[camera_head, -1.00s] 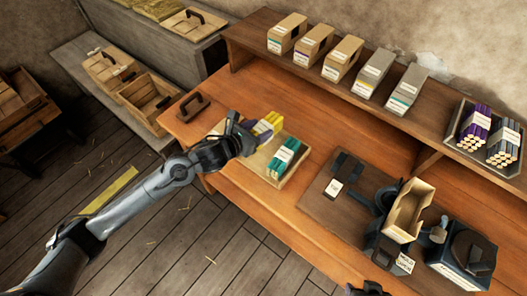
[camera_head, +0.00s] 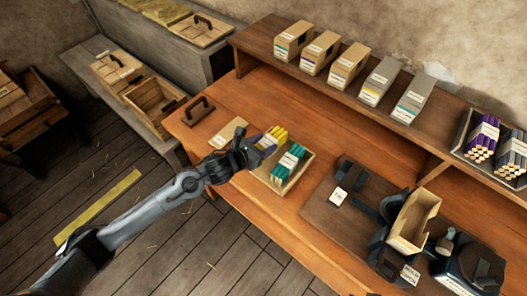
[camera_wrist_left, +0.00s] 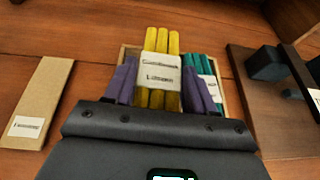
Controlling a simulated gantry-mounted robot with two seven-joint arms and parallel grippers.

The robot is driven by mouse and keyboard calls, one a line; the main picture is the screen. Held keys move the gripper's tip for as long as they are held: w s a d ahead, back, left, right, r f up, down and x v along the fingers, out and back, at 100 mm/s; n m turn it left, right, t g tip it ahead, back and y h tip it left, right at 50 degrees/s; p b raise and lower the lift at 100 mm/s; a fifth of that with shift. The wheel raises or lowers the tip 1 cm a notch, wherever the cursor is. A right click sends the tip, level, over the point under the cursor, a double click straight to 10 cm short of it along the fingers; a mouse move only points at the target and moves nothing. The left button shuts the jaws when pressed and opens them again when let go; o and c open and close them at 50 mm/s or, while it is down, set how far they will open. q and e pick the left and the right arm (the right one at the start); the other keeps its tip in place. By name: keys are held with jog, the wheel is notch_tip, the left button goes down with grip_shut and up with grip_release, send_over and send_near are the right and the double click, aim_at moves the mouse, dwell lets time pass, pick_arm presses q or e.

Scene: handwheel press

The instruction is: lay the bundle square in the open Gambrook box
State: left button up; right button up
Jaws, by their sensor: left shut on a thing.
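The yellow bundle (camera_head: 276,136) has a white paper band and also shows upright in the left wrist view (camera_wrist_left: 160,75), where the band's print is blurred. My left gripper (camera_head: 262,144) is shut on it, with a purple finger on each side. The bundle is at the shallow wooden tray (camera_head: 302,178), beside a teal bundle (camera_head: 289,163). I cannot tell whether it touches the tray floor. An open tan box (camera_head: 416,218) sits tilted in a dark holder at the right; I cannot read its name. My right gripper is out of view.
A flat tan piece with a label (camera_head: 228,133) lies left of the tray. A dark base board (camera_head: 350,222) carries the press parts. Several boxes (camera_head: 348,66) stand on the back shelf, with purple bundles (camera_head: 484,135) at right.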

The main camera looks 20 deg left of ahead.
pick_arm(q)
notch_tip(320, 180, down, 4)
jog(key=shift+f, duration=0.1)
dwell(0.4)
jog(key=shift+f+b, duration=0.2)
jog(key=shift+b, duration=0.2)
jog(key=o, duration=1.2)
